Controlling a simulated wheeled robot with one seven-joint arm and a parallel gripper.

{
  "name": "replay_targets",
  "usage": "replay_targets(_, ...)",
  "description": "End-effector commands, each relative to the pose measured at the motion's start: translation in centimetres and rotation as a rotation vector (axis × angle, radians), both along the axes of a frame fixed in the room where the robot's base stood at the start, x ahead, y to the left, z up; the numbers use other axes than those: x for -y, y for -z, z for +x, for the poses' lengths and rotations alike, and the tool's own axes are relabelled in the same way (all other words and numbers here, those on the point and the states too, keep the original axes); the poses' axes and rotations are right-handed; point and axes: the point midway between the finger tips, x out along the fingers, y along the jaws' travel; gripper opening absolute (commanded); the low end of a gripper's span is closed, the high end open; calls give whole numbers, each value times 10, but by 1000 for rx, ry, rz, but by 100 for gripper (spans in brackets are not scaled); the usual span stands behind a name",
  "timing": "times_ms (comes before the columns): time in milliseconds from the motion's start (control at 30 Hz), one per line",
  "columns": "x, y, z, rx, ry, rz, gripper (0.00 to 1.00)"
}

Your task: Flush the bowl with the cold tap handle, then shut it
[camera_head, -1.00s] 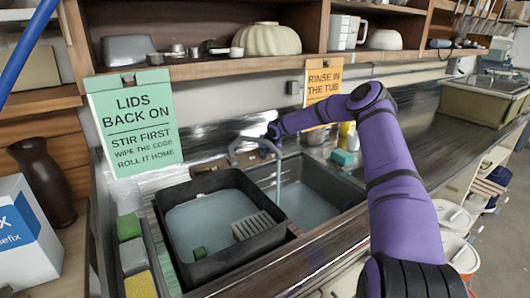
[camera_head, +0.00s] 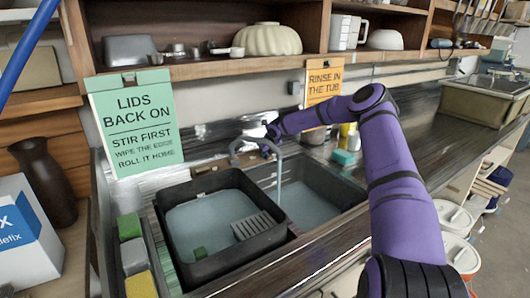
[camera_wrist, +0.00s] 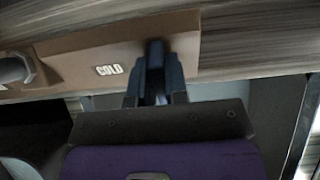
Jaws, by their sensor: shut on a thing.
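My gripper (camera_wrist: 155,88) is shut on the dark cold tap handle (camera_wrist: 155,52) in the wrist view. The handle stands at a brown tap plate (camera_wrist: 75,60) marked COLD. In the head view my gripper (camera_head: 269,150) is at the back of the sink, just right of the curved grey spout (camera_head: 240,142); the handle is too small to make out there. A stream of water (camera_head: 279,180) falls from the spout into the right sink bowl (camera_head: 335,207), which has pale water in its bottom.
A black tub (camera_head: 180,262) with pale water, a green block and a grey ribbed piece stands left of the bowl. Sponges (camera_head: 131,257) line the left edge. A teal-and-white block (camera_head: 344,157) and bottles stand behind the bowl. The right counter (camera_head: 425,130) is largely clear.

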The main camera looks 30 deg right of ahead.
Motion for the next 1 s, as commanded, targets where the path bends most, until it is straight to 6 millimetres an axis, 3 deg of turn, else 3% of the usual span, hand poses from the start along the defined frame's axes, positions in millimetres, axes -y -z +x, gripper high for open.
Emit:
replay_targets(133, 0, 0, 0, 0, -2, -3, 0)
replay_targets(167, 0, 0, 0, 0, -2, -3, 21)
replay_targets(233, 0, 0, 0, 0, -1, -2, 37)
replay_targets(267, 0, 0, 0, 0, -1, -2, 39)
replay_targets(667, 1, 0, 0, -1, 37, 26, 39)
replay_targets(1000, 3, 0, 0, -8, 320, 235, 39)
